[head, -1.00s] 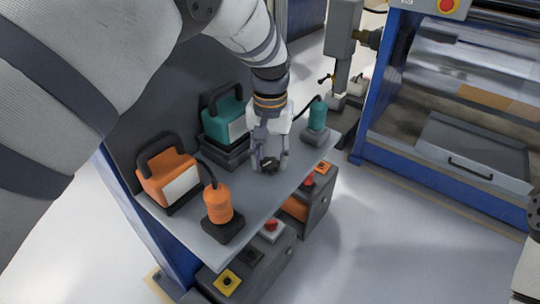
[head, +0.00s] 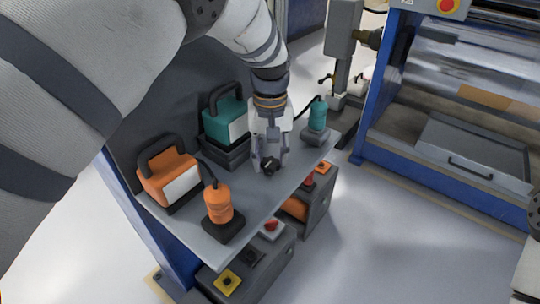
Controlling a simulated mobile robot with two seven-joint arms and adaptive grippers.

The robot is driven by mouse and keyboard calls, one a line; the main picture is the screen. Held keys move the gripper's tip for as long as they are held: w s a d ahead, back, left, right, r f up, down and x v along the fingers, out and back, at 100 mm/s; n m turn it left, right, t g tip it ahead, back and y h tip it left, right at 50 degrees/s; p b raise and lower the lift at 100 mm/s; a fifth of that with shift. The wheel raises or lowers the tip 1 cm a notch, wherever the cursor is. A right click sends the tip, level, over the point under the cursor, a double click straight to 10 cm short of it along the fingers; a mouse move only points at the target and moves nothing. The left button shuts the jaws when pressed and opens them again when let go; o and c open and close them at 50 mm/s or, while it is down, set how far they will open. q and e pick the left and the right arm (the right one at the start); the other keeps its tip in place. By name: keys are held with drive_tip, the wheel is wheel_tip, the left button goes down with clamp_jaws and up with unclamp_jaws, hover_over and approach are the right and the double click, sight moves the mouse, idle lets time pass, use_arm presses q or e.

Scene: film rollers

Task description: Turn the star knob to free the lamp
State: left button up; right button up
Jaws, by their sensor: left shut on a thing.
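My left gripper (head: 270,163) reaches down over the grey shelf (head: 279,200) in the head view. It is shut on the black star knob (head: 271,168), which stands near the middle of the shelf and is partly hidden by the fingers. A teal lamp (head: 225,121) with a black handle and pale front stands on a dark base just left of the gripper. An orange lamp (head: 167,174) of the same shape stands at the left of the shelf. Only a small part of my right arm shows at the right edge; its gripper is out of the frame.
An orange cylinder (head: 219,202) on a black base stands at the front of the shelf. A teal cylinder (head: 317,115) stands at the right end. Boxes with buttons, one a red button (head: 271,224), sit below. A blue-framed roller machine (head: 470,75) stands right, beyond open floor.

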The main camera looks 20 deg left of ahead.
sight(270, 162)
use_arm(q)
drive_tip(key=shift+f, duration=0.1)
drive_tip(key=o, duration=1.2)
wheel_tip(270, 162, up, 12)
drive_tip(key=shift+r, duration=0.1)
